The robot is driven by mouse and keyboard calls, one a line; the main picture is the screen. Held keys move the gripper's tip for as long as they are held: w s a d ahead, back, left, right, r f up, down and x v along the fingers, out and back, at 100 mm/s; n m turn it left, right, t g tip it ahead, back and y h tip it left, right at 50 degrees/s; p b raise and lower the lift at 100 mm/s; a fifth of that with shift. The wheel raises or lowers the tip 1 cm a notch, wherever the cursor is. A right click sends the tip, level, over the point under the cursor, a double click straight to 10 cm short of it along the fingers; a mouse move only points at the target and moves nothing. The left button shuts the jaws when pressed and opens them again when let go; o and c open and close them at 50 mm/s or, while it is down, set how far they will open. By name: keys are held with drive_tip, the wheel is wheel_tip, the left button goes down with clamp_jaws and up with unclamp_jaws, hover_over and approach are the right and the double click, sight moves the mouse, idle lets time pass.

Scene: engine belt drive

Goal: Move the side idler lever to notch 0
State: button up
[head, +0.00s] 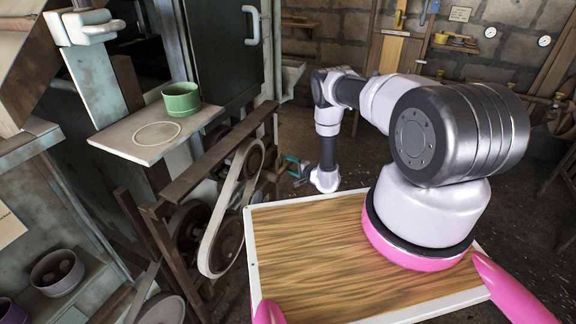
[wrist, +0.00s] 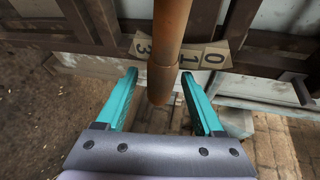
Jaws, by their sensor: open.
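The lever (wrist: 170,40) is a rust-brown rod with a thicker, rounded end, seen in the wrist view. It comes down from the top edge and its end lies between my gripper's two teal fingers. My gripper (wrist: 158,80) is open, with a visible gap on each side of the lever. Behind the lever is a tan number plate (wrist: 214,57): 3 shows left of the lever, 1 and 0 to its right. The lever covers the part between 3 and 1. In the head view my gripper (head: 298,170) is beside the belt drive; the lever cannot be made out there.
The belt (head: 225,215) runs around pulleys on a dark frame left of my gripper. A shelf (head: 140,140) above it carries a green cup (head: 182,99). Dark rails (wrist: 100,40) cross behind the number plate. Open floor lies around my arm.

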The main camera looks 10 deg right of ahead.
drive_tip(key=shift+w+a, duration=0.15)
drive_tip(key=shift+w, duration=0.05)
drive_tip(key=shift+c, duration=0.3)
clamp_jaws()
idle(1.1)
